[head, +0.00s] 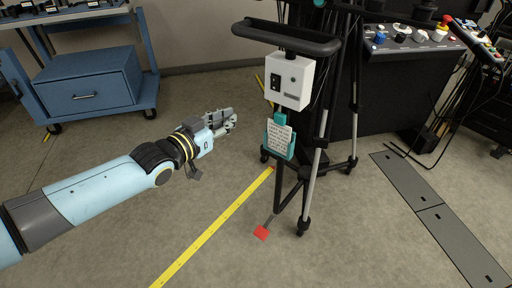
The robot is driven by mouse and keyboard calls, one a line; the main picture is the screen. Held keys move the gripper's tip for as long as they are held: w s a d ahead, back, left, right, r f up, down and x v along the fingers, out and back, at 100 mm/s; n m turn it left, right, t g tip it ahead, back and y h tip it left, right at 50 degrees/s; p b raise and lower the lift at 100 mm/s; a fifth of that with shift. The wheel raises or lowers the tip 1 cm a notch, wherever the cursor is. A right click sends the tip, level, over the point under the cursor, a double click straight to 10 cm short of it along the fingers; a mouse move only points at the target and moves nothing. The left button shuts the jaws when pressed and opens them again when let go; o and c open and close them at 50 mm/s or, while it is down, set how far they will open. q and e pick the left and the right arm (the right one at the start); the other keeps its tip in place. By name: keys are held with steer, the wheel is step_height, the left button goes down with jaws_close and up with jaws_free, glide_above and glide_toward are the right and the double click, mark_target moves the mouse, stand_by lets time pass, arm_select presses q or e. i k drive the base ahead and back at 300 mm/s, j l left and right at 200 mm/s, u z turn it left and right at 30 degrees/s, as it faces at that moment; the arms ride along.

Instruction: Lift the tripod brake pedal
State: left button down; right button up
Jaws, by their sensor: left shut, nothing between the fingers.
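The tripod brake pedal (262,233) is a small red pad on a short dark lever, low at the foot of the black tripod (317,150). My left gripper (232,119) is shut and empty. It is in the air left of the tripod, well above the pedal in the picture and apart from it. My right gripper is not in view.
A white switch box (290,82) and a teal-clipped note (280,137) hang on the tripod under a black handle (287,36). A blue cart (90,85) stands back left. A control console (410,38) is behind right. Yellow tape (213,228) crosses the open floor.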

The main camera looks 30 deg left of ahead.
mark_target(261, 233)
steer(key=u, duration=0.95)
